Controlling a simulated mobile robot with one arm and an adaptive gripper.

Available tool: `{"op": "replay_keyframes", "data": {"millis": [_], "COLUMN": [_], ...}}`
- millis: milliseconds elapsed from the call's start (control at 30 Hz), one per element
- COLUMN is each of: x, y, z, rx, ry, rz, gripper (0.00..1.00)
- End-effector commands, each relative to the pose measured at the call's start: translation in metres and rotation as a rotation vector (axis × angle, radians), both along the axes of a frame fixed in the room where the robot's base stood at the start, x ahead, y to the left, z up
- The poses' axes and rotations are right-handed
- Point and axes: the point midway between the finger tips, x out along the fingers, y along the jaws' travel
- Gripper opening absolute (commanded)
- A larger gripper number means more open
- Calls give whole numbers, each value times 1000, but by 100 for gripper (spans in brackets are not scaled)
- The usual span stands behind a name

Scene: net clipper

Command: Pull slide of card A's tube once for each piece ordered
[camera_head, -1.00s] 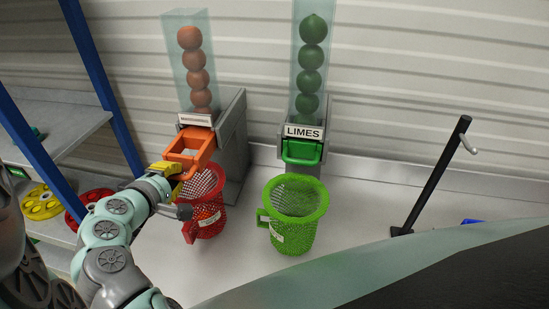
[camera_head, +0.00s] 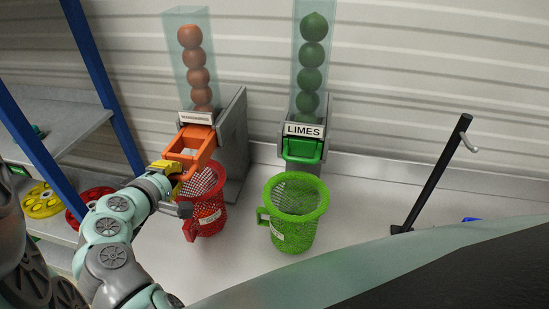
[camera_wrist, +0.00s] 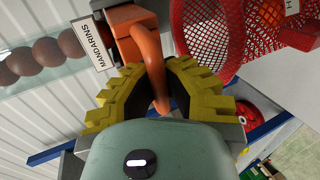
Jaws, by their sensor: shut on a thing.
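The mandarin tube (camera_head: 188,60) is clear and holds a stack of orange fruit. Its label (camera_wrist: 89,40) reads MANDARINS in the wrist view. Below it the orange slide (camera_head: 190,147) is drawn out over a red net basket (camera_head: 208,200). My gripper (camera_head: 172,172) has yellow fingers and is shut on the slide's handle, which also shows between the fingers in the wrist view (camera_wrist: 152,62). Orange shows inside the red basket in the wrist view. The lime tube (camera_head: 311,65) holds green fruit, with its green slide (camera_head: 302,150) pushed in. No card A is readable.
A green net basket (camera_head: 294,210) stands below the lime tube, right of the red one. A black post with a hook (camera_head: 437,175) stands at the right. A shelf (camera_head: 65,130) with blue posts and yellow and red discs is at the left.

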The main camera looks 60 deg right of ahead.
Motion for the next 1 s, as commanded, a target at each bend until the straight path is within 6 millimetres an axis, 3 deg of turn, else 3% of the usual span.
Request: {"op": "replay_keyframes", "data": {"millis": [1000], "x": [26], "y": [-68], "z": [9], "rx": [-18], "ry": [-8], "rz": [-8], "gripper": [0]}}
